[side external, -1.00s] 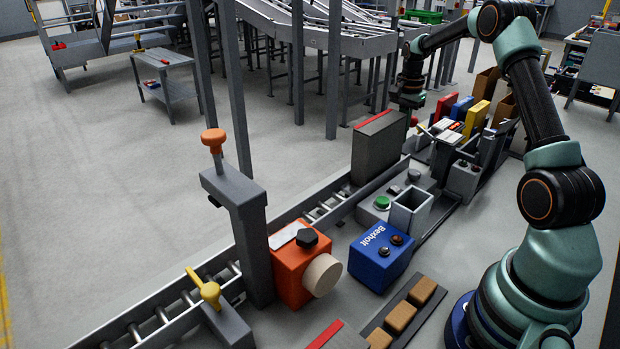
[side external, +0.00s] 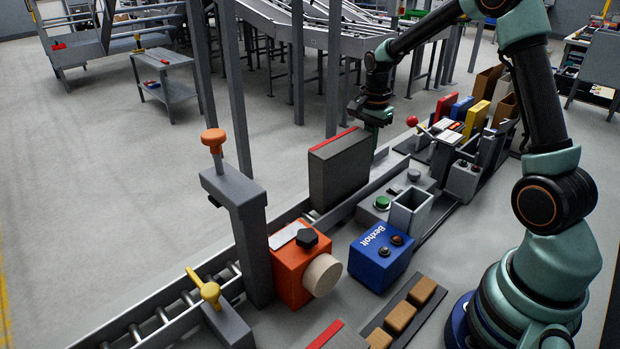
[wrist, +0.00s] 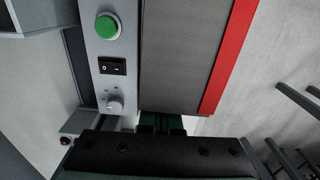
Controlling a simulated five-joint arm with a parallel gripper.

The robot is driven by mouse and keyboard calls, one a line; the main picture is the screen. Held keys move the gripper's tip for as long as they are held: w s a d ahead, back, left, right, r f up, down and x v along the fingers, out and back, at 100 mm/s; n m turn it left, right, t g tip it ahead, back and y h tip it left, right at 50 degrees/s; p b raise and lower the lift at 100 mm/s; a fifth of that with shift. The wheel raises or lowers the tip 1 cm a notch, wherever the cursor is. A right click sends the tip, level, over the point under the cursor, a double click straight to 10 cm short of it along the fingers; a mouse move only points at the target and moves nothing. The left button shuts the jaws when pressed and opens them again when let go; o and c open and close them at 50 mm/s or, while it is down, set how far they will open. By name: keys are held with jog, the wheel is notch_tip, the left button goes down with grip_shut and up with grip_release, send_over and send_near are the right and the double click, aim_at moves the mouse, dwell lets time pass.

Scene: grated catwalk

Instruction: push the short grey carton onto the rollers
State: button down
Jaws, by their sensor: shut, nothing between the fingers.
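A grey carton (side external: 340,172) with a red stripe along its top edge stands upright on the conveyor line, over its bed. In the wrist view the carton (wrist: 180,60) fills the upper middle, its red stripe to the right. My gripper (side external: 377,130) is shut and empty, low behind the carton's far right end; its fingertips (wrist: 162,124) look against or very near that end, and contact is not clear. Rollers (side external: 163,316) show at the lower left of the line, beyond a grey post. A second grey, red-striped box (side external: 335,336) is cut off at the bottom edge.
A grey post with an orange knob (side external: 240,215) and an orange block (side external: 300,268) stand beside the line ahead of the carton. A control box with a green button (side external: 382,202), a grey open bin (side external: 408,212) and a blue box (side external: 380,255) flank the near side.

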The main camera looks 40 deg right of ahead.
aim_at(364, 134)
jog(key=a, duration=0.2)
jog(key=shift+a, duration=0.4)
notch_tip(364, 134, up, 10)
jog(key=shift+f, duration=0.1)
jog(key=s+a+r+n+t, duration=0.4)
jog(key=s+a+n, duration=0.9)
jog(key=n, duration=0.5)
jog(key=shift+t, duration=0.8)
dwell(0.7)
